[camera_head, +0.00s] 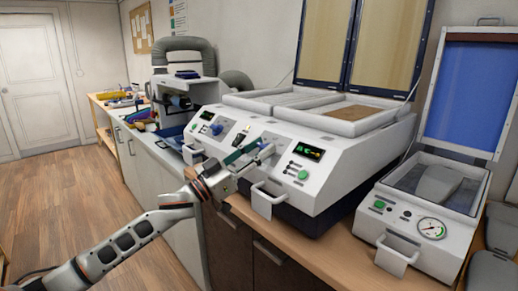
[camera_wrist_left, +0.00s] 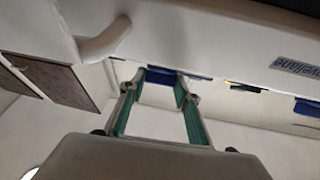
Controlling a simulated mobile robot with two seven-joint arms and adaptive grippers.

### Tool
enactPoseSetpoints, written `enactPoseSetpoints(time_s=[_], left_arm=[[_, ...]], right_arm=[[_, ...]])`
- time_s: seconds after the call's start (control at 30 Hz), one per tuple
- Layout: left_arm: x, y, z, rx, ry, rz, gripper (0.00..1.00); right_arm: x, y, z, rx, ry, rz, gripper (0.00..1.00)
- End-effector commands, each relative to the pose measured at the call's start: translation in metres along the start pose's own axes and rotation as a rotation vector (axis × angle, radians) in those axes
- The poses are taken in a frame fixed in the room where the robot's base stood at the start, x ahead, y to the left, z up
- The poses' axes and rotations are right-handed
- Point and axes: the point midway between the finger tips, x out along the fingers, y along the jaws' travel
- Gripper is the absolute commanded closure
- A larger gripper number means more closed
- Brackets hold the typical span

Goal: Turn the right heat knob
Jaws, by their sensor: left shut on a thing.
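The white forming machine (camera_head: 325,160) stands on the counter with a sloped front panel. My left gripper (camera_head: 266,150) reaches this panel at its right half. In the left wrist view the two green-padded fingers (camera_wrist_left: 162,80) reach a blue knob (camera_wrist_left: 196,77), and the gripper is shut on it. This is the right heat knob; the fingers mostly hide it in the head view, so its angle cannot be told. The left blue knob (camera_head: 217,129) is free, and it also shows in the left wrist view (camera_wrist_left: 307,107). My right gripper is not in view.
A right-hand display (camera_head: 306,151) and green button (camera_head: 303,175) sit beside my gripper. A white front handle (camera_head: 266,199) sticks out below it. A smaller press with a gauge (camera_head: 431,228) stands to the right. The wooden floor at left is open.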

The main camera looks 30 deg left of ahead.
Motion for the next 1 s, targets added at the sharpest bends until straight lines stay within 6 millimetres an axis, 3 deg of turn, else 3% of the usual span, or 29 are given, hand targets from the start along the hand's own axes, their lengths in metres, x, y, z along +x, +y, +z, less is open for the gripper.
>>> enactPoseSetpoints(time_s=[0.6, 1.0], left_arm=[[0.0022, -0.0082, -0.001, 0.166, -0.001, 0.456, 0.9], [0.0025, -0.0076, -0.0009, 0.211, 0.0, 0.6, 0.9]], right_arm=[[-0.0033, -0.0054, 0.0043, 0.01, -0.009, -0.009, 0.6], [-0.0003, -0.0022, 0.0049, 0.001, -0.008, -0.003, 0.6]])
